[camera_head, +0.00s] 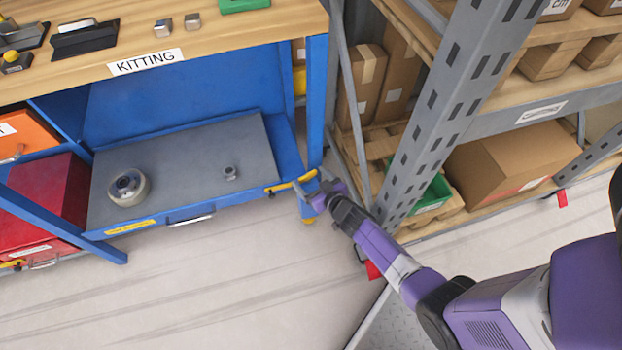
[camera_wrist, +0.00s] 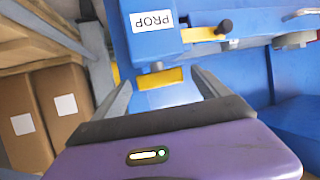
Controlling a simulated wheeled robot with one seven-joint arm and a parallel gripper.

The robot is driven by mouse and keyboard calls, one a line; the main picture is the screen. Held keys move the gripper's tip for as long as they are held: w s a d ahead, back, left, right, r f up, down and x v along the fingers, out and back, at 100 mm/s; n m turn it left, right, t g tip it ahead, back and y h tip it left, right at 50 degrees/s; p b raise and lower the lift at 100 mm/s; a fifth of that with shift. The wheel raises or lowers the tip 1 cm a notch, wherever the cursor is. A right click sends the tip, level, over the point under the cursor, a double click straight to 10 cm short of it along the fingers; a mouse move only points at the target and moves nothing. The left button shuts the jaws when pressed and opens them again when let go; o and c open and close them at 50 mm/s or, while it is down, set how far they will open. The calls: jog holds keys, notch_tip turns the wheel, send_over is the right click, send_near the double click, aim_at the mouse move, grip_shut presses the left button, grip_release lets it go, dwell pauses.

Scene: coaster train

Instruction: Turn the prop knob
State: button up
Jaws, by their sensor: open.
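A blue block with a white PROP label (camera_wrist: 152,20) is ahead in the wrist view. A yellow lever with a black knob (camera_wrist: 208,33) sticks out from its right side; the yellow lever (camera_head: 291,182) also shows at the right end of the blue bench's low shelf in the head view. A second yellow piece (camera_wrist: 160,79) sits below the PROP block, between my finger lines. I cannot tell which of the two is the prop knob. My gripper (camera_head: 322,192) is open beside the bench's corner leg, its fingers (camera_wrist: 162,84) apart. I cannot tell whether they touch the yellow piece.
The grey shelf plate (camera_head: 190,170) holds a round cream part (camera_head: 128,187) and a small metal nut (camera_head: 231,173). A grey rack post (camera_head: 445,110) stands close to my arm on the right, with boxes (camera_head: 515,165) behind it. Floor at the front left is clear.

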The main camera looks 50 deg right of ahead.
jog(key=shift+s+r, duration=0.3)
jog(key=shift+s, duration=0.15)
jog(key=p+v, duration=0.2)
jog(key=v, duration=0.4)
jog(key=shift+s+a, duration=0.3)
jog(key=shift+c, duration=0.3)
